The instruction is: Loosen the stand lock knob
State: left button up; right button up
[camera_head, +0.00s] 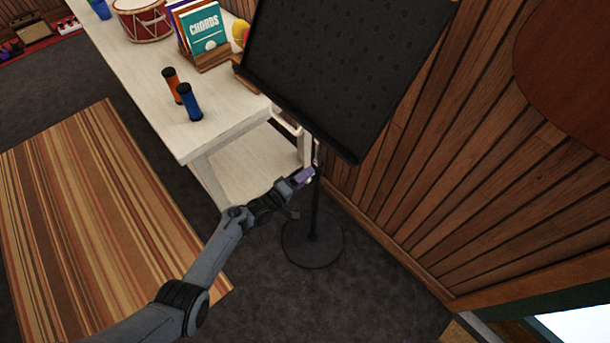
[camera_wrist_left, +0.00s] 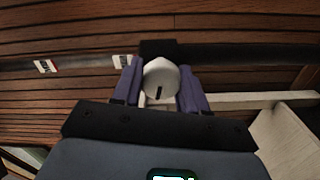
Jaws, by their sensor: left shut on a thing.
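A black music stand (camera_head: 345,65) with a tilted desk stands by the wood wall, on a pole and a round base (camera_head: 312,242). My left gripper (camera_head: 306,176) reaches the pole just below the desk. In the left wrist view, the purple fingers of my left gripper (camera_wrist_left: 160,82) are shut on a pale round knob (camera_wrist_left: 160,76) with a dark slot mark. The knob sits on a black collar (camera_wrist_left: 158,48) on the stand's pole (camera_wrist_left: 230,56). In the head view the knob is mostly hidden by the gripper. My right gripper is not in view.
A white table (camera_head: 140,80) left of the stand holds an orange shaker (camera_head: 172,85), a blue shaker (camera_head: 189,102), a drum (camera_head: 143,20) and chord books (camera_head: 203,35). A striped rug (camera_head: 95,215) lies on the dark floor. The wood wall (camera_head: 480,130) is close on the right.

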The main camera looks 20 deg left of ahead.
pick_arm(q)
jog(key=shift+n+p, duration=0.35)
jog(key=shift+n, duration=1.85)
jog(key=shift+f, duration=0.1)
jog(key=shift+a, duration=0.1)
jog(key=o, duration=1)
